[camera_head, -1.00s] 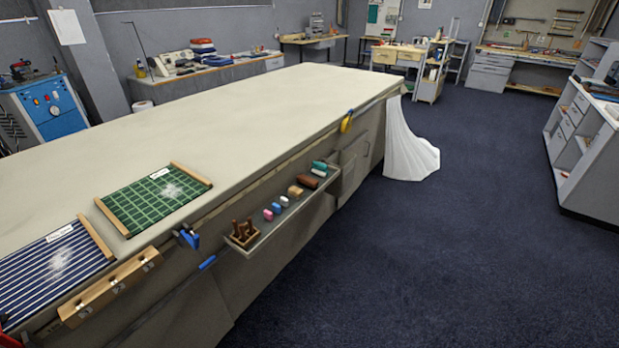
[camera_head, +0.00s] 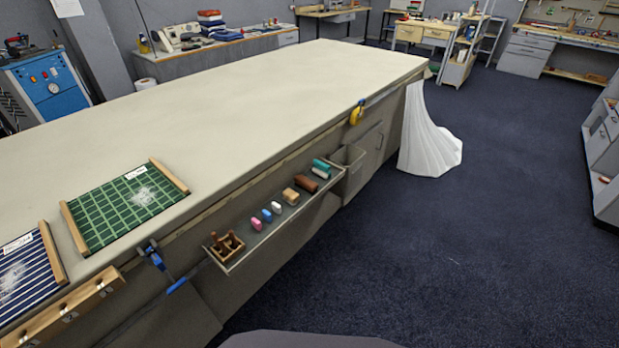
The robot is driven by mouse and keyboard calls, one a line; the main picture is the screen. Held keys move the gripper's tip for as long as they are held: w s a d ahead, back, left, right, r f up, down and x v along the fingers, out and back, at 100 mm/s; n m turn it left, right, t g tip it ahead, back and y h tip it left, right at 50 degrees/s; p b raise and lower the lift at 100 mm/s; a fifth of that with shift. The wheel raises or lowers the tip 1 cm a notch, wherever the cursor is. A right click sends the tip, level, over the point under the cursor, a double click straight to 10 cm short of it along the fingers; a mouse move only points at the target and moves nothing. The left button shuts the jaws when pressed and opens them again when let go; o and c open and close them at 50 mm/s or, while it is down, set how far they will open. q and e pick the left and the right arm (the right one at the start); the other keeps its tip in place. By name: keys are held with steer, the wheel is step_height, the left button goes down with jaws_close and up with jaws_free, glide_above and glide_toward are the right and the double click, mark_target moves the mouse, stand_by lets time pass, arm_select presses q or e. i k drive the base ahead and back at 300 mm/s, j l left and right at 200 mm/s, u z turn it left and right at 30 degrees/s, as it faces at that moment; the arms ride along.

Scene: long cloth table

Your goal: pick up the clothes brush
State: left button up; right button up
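Several small items lie in a row on a narrow grey shelf (camera_head: 268,233) along the table's side. Among them are a dark brown block (camera_head: 306,184) with rounded ends and a lighter tan block (camera_head: 290,196). One of these may be the clothes brush, but bristles are too small to make out. A teal item (camera_head: 321,166) lies at the far end of the row. Pink (camera_head: 256,223), blue (camera_head: 267,214) and pale pink (camera_head: 276,207) pieces lie nearer. Neither of my grippers is in view.
A wooden rack (camera_head: 226,246) stands at the shelf's near end, with a grey bin (camera_head: 346,172) beyond the far end. A blue clamp (camera_head: 153,256) juts from the table edge. Green (camera_head: 120,207) and striped (camera_head: 22,280) cloths lie on the table (camera_head: 250,110).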

mark_target(310, 187)
steer(key=i+l, duration=0.25)
steer(key=i, duration=0.2)
steer(key=i+l+u, duration=0.1)
steer(key=i+l, duration=0.2)
steer(key=i, duration=0.1)
